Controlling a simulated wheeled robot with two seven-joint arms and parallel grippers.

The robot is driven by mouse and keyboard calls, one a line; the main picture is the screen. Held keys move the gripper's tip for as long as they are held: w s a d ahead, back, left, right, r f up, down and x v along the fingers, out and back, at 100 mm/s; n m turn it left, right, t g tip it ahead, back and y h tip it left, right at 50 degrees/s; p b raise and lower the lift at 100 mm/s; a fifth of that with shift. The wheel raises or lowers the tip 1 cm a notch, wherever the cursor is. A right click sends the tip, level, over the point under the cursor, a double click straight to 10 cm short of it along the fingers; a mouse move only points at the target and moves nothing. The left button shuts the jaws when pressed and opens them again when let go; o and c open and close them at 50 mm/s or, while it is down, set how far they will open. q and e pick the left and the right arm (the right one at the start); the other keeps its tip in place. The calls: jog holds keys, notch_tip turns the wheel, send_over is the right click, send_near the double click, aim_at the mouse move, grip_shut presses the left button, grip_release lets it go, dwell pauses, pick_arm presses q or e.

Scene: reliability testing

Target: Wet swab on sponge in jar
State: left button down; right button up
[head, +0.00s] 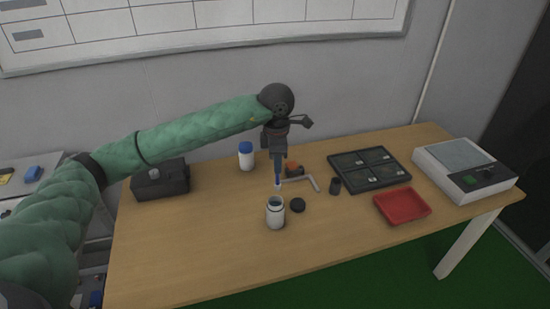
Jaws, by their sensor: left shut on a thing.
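My left gripper (277,152) is above the middle of the table, pointing down. It is shut on the swab (278,172), which has a blue handle and a small pale tip at its lower end. The swab hangs upright just behind and above a white jar (275,214). The jar stands upright with its mouth open and dark inside. The sponge inside the jar cannot be made out. A round black lid (298,205) lies on the table to the right of the jar. My right gripper is not in view.
On the table (200,255) stand a white bottle with a blue cap (246,157), a black case (160,182), an orange-black item (294,170), a bent grey rod (313,183), a small dark cup (335,186), a black tray (345,162), a red tray (402,206) and a grey device (445,181). The front left is clear.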

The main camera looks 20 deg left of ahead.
aim_at(276, 185)
pick_arm(q)
jog(key=shift+s+a, duration=0.15)
jog(key=shift+s, duration=0.2)
jog(key=shift+n, duration=0.4)
jog(key=shift+f, duration=0.25)
jog(key=shift+a+f, duration=0.1)
jog(key=shift+f, duration=0.8)
notch_tip(276, 185, down, 2)
jog(key=shift+f, duration=0.8)
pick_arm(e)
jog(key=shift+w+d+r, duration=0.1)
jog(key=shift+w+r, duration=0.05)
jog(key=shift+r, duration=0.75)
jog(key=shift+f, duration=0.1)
pick_arm(q)
jog(key=shift+f+b, duration=0.55)
jog(key=shift+b, duration=0.15)
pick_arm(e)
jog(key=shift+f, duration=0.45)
